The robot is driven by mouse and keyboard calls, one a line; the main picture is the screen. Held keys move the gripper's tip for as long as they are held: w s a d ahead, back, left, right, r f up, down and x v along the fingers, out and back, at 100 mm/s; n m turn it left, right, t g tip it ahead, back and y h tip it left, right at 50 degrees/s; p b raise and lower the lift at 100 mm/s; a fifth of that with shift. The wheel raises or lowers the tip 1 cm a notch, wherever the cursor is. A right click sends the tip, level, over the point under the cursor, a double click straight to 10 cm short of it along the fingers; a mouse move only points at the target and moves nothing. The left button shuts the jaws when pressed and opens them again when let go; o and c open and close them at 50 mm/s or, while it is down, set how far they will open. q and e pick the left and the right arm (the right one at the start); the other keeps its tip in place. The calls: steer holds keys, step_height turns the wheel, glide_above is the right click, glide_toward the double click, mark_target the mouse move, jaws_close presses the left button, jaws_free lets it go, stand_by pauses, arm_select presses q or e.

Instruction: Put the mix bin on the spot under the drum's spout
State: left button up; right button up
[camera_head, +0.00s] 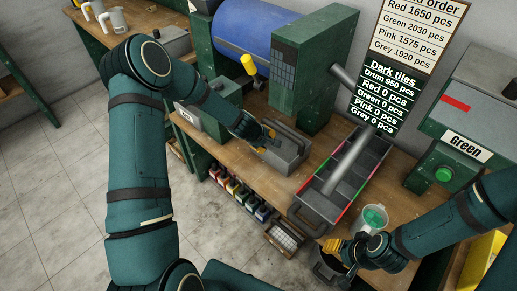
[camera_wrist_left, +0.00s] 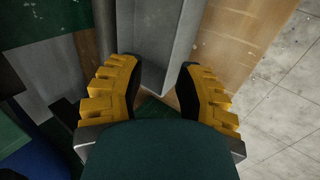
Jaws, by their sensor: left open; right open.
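A grey bin with a raised handle (camera_head: 287,158), which looks like the mix bin, sits on the wooden bench in front of the green housing. The blue drum (camera_head: 243,30) lies on its side behind it, with a yellow lever at its lower right. I cannot clearly make out its spout or the spot below. My left gripper (camera_head: 266,137) is open at the bin's left end. In the left wrist view a grey bin wall (camera_wrist_left: 160,45) stands between its spread yellow fingers. My right gripper (camera_head: 345,252) is open over the bench's front edge, near a cup.
A long divided tray (camera_head: 307,215) stands right of the bin, with a grey tube across it. A clear cup with green contents (camera_head: 375,217) is close to my right gripper. A green machine (camera_head: 463,140) stands at the right. Small coloured containers (camera_head: 240,194) line up below the bench edge.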

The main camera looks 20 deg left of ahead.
arm_select(q)
steer(key=s+d+f+m+g, duration=0.1)
steer(key=s+d+m, duration=0.3)
steer(key=s, duration=0.4)
steer(key=s+d+f+m+g+h, duration=0.1)
steer(key=s+d+m, duration=0.3)
steer(key=s, duration=0.5)
steer(key=s+d+f+m+g, duration=0.2)
steer(key=s+d+f+m, duration=0.1)
steer(key=s, duration=0.6)
steer(key=shift+s+d+f+m+g+h, duration=0.25)
steer(key=shift+d+m, duration=0.45)
steer(key=shift+d, duration=0.45)
steer(key=shift+w, duration=0.1)
